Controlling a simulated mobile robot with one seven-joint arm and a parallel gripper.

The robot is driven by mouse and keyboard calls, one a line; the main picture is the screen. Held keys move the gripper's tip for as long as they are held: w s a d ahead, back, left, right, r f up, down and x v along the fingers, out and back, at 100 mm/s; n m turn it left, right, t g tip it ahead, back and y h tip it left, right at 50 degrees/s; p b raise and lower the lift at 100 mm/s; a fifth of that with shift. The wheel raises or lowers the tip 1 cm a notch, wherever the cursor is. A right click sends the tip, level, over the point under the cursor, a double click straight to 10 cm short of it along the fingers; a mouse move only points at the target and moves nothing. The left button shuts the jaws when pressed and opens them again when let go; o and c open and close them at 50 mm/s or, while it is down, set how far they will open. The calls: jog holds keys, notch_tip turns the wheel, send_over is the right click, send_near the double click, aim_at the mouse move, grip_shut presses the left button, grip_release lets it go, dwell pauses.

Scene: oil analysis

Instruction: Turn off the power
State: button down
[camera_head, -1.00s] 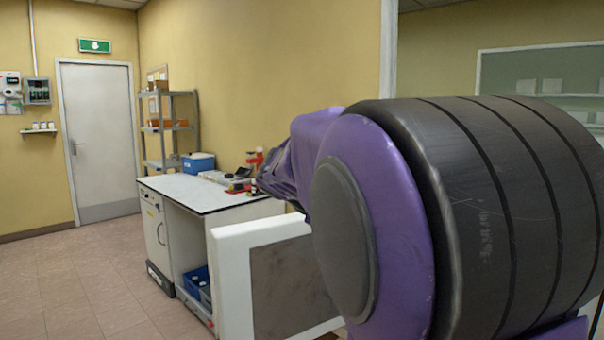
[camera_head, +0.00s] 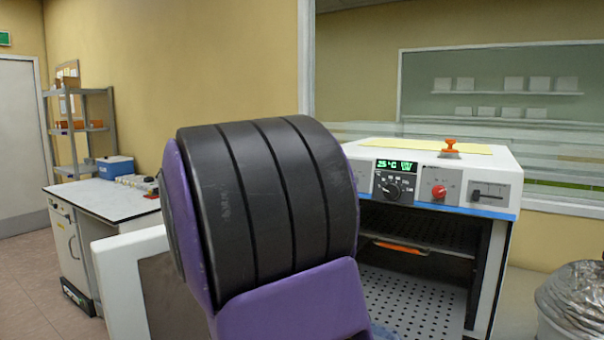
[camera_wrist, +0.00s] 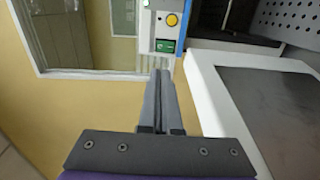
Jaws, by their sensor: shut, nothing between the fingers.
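A white oven-like machine (camera_head: 480,170) stands right of centre in the head view, its front open. Its control strip has a lit green display (camera_head: 397,165), a black dial (camera_head: 393,187), a red knob (camera_head: 439,191) and a slider switch (camera_head: 490,191). An orange-red knob (camera_head: 450,146) stands on top. I cannot tell which control is the power. In the wrist view my gripper (camera_wrist: 161,73) is shut and empty. Its tips appear just below a pale panel with a yellow round knob (camera_wrist: 172,19), a green display (camera_wrist: 165,46) and a small green light (camera_wrist: 146,3). Contact is not evident.
The open white door (camera_wrist: 205,85) is close to my gripper on the right. My arm hides part of the machine in the head view. A bench (camera_head: 110,198) stands at the left, and a bin with a liner (camera_head: 575,300) at the lower right.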

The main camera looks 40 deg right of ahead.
jog(key=shift+d, duration=0.1)
jog(key=shift+p+x, duration=0.8)
jog(key=shift+x, duration=6.2)
jog(key=shift+w+f, duration=0.1)
jog(key=shift+d+b, duration=0.15)
jog(key=shift+b, duration=0.25)
